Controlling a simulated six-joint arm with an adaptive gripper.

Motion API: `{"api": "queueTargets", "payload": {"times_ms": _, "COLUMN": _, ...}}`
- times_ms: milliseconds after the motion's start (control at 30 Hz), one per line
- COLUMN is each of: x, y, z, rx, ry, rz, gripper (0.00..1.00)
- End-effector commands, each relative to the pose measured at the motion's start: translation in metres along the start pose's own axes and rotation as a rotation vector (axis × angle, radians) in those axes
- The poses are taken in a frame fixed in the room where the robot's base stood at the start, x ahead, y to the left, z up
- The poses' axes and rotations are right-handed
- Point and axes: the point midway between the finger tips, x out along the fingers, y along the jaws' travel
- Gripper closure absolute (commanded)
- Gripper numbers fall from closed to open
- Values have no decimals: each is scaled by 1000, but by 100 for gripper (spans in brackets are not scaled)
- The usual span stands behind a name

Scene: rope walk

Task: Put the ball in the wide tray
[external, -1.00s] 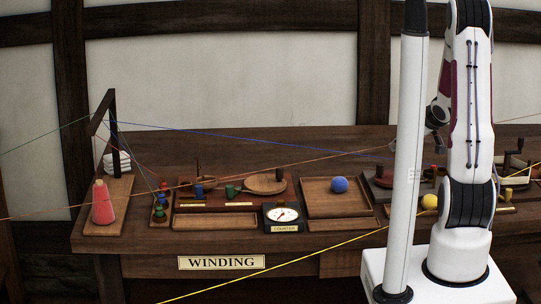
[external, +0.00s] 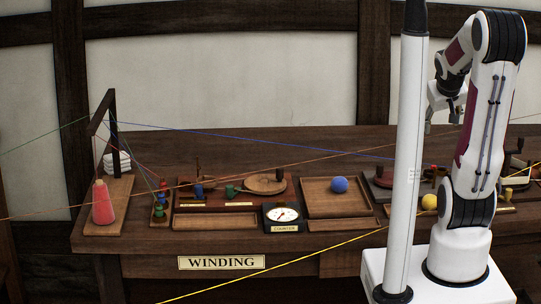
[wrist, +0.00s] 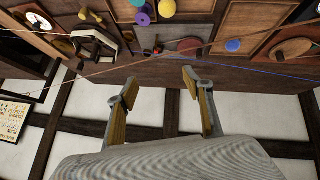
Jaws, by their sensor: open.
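A blue ball (external: 339,184) rests in a wide, shallow wooden tray (external: 318,207) on the bench. In the wrist view the blue ball (wrist: 233,45) shows at the upper right. A yellow ball-like round thing (external: 429,202) is farther right, between my white post and my arm; it appears to match the yellow one (wrist: 167,8) at the top of the wrist view. What supports it is partly hidden. My gripper (wrist: 161,77) is open and empty, raised above the bench and apart from both. In the external view its fingers are small and near the back wall.
A dial counter (external: 282,216) stands left of the tray. A wooden frame (external: 109,125) and a red cone (external: 103,203) are at the far left. Blue, orange and yellow (external: 275,266) cords stretch across the bench area. Several spools and cranks crowd the right side.

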Motion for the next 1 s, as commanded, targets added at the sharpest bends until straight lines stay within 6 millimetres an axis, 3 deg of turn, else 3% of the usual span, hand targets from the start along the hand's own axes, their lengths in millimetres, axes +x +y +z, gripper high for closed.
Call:
{"api": "queueTargets", "payload": {"times_ms": 400, "x": -74, "y": -28, "z": 62, "rx": 123, "ry": -115, "rz": -79, "gripper": 49}}
{"api": "queueTargets", "payload": {"times_ms": 600, "x": -100, "y": -47, "z": 89, "rx": 160, "ry": -163, "rz": -138, "gripper": 49}}
{"api": "queueTargets", "payload": {"times_ms": 1000, "x": -113, "y": -57, "z": 103, "rx": 172, "ry": -189, "rz": -172, "gripper": 49}}
